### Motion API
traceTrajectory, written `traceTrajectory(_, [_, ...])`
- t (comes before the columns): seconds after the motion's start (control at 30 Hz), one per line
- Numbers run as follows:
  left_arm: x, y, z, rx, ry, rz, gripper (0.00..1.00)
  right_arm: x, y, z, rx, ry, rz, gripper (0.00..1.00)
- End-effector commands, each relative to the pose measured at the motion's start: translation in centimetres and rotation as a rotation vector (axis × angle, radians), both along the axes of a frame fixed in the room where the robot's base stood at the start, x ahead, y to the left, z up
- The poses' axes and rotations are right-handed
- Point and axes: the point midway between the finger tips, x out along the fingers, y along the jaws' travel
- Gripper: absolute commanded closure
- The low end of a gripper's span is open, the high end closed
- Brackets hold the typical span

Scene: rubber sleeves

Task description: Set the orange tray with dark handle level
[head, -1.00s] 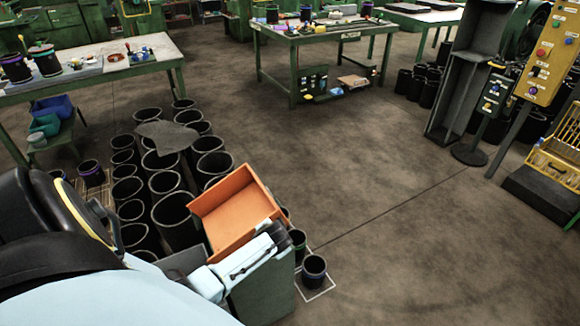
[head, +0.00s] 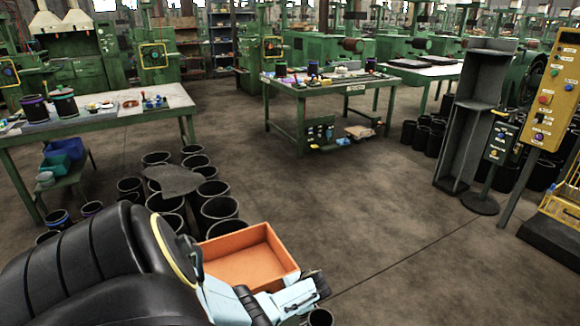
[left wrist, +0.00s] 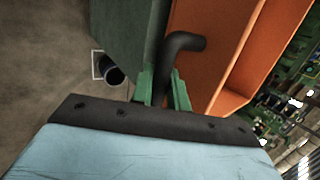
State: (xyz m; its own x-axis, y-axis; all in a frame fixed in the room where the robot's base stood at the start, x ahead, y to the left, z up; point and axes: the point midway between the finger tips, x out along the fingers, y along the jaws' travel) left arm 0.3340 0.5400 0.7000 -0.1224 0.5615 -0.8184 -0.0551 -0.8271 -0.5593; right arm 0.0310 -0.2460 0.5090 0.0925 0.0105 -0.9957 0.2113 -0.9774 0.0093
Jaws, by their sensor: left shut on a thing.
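The orange tray (head: 240,262) is at the lower middle of the head view, its open side up and its inside empty. It looks close to level there, though its near edge is partly behind my left arm. In the left wrist view the orange tray (left wrist: 215,45) fills the upper right. Its dark bent handle (left wrist: 183,43) runs down between the green fingers of my left gripper (left wrist: 164,88), which is shut on it. My right gripper is in neither view.
Several black rubber sleeves (head: 218,208) stand behind and left of the tray, with a grey sheet (head: 173,180) over some. A grey-green block (left wrist: 125,40) is beside the handle. A green workbench (head: 325,90) stands farther back.

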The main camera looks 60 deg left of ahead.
Motion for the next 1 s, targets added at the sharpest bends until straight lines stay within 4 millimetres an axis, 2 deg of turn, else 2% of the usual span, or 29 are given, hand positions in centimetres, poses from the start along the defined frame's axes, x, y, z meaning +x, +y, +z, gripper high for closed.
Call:
traceTrajectory(0.2, [-0.2,-0.2,-0.3,-0.005,0.004,-0.003,1.0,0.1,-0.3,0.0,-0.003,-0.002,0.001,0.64])
traceTrajectory(0.23, [-0.2,-0.2,-0.3,-0.005,0.004,-0.003,0.81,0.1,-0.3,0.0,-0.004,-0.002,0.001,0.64])
traceTrajectory(0.27, [-0.2,-0.2,-0.3,-0.005,0.004,-0.003,0.77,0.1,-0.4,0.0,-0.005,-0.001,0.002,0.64])
traceTrajectory(0.63, [0.0,-0.4,0.3,-0.004,0.001,-0.003,0.77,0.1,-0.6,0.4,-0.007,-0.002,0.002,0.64])
traceTrajectory(0.77, [0.2,-1.3,1.8,-0.003,0.001,-0.005,0.77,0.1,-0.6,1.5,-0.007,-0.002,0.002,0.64])
traceTrajectory(1.0, [0.9,-4.4,6.4,-0.005,-0.001,-0.005,0.77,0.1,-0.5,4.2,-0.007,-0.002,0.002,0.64])
